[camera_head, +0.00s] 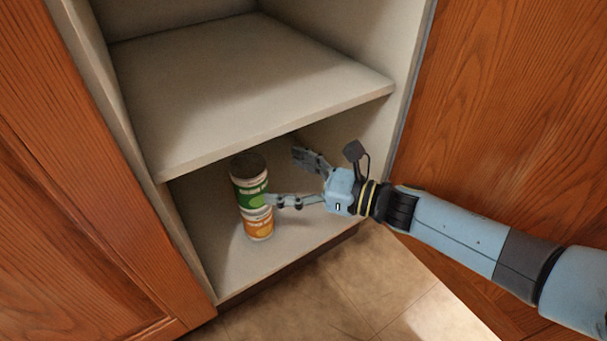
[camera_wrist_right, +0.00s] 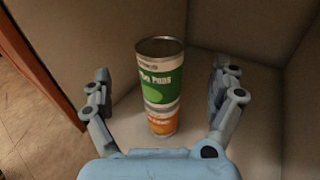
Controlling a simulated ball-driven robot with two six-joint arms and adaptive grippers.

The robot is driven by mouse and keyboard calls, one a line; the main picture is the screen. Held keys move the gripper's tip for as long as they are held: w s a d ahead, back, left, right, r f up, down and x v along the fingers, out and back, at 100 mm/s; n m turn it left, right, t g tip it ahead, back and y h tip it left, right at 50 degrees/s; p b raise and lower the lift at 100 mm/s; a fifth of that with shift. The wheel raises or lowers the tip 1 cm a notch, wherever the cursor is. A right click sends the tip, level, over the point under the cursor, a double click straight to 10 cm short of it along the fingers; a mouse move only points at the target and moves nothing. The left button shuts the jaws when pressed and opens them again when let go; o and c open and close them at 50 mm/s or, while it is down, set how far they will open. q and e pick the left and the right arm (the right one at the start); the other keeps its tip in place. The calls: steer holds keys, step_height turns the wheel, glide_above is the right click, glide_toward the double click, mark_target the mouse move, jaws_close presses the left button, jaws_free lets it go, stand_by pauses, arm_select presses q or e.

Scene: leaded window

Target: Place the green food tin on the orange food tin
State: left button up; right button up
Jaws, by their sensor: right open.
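The green food tin (camera_head: 249,182) stands upright on top of the orange food tin (camera_head: 259,224) on the cabinet's lower shelf. In the right wrist view the green tin (camera_wrist_right: 161,80) sits on the orange tin (camera_wrist_right: 163,121), and the two look roughly lined up. My right gripper (camera_head: 291,179) is open, to the right of the stack. In the right wrist view its fingers (camera_wrist_right: 160,92) are spread wide on either side of the tins, with visible gaps and nothing held. My left gripper is not in view.
The lower shelf floor (camera_head: 225,265) is bare around the tins. An upper shelf (camera_head: 250,95) hangs above and behind them. Wooden doors stand at the left (camera_head: 80,200) and right (camera_head: 510,110) of the opening. A tiled floor (camera_head: 300,300) lies in front.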

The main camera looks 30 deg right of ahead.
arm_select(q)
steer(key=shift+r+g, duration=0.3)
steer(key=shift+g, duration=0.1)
arm_select(e)
steer(key=s+d+n+g+h, duration=0.2)
steer(key=s+n+h, duration=0.3)
steer(key=s+n, duration=0.6)
steer(key=s+d+n+g+h, duration=0.2)
steer(key=s+n+g+h, duration=0.2)
steer(key=s+n, duration=0.8)
steer(key=n+h, duration=0.1)
steer(key=n, duration=0.5)
steer(key=shift+s+r+n, duration=0.2)
steer(key=shift+r+n, duration=0.2)
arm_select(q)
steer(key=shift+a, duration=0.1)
